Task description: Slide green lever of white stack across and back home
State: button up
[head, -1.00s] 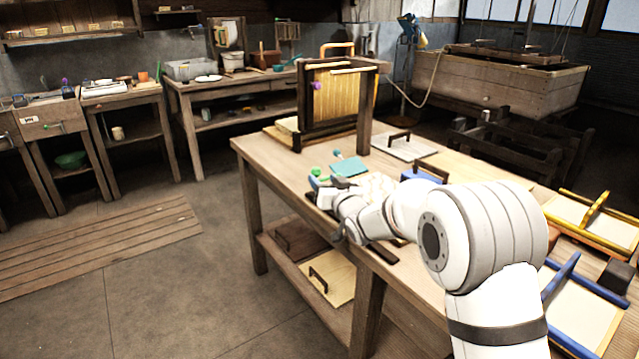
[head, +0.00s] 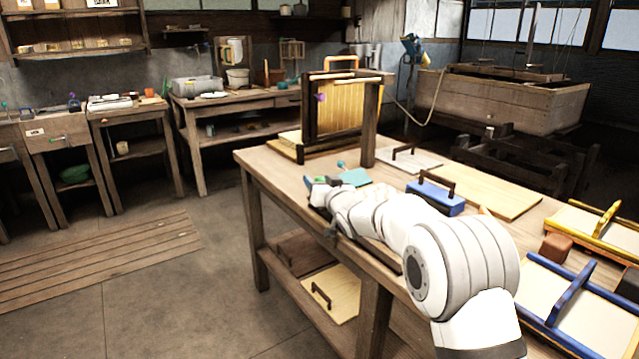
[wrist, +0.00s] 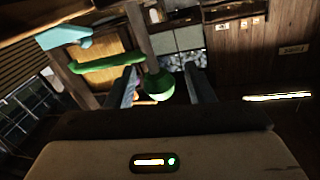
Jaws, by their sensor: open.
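A green round knob (wrist: 158,84) on a stem shows in the wrist view, between the two fingers of my open gripper (wrist: 161,76). The fingers stand on either side of it; I cannot tell whether either touches it. A green bar (wrist: 105,65) lies to its left, farther off. In the head view my gripper (head: 312,184) is low over the left part of the bench, with a bit of green (head: 320,179) beside it. My arm hides most of that spot, and I cannot make out the white stack.
The bench (head: 262,160) carries a wooden frame with a yellow panel (head: 340,108) behind my gripper. A teal piece (head: 355,177) lies near it.

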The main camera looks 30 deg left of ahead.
jog(key=shift+c, duration=0.2)
grip_shut()
dwell(0.4)
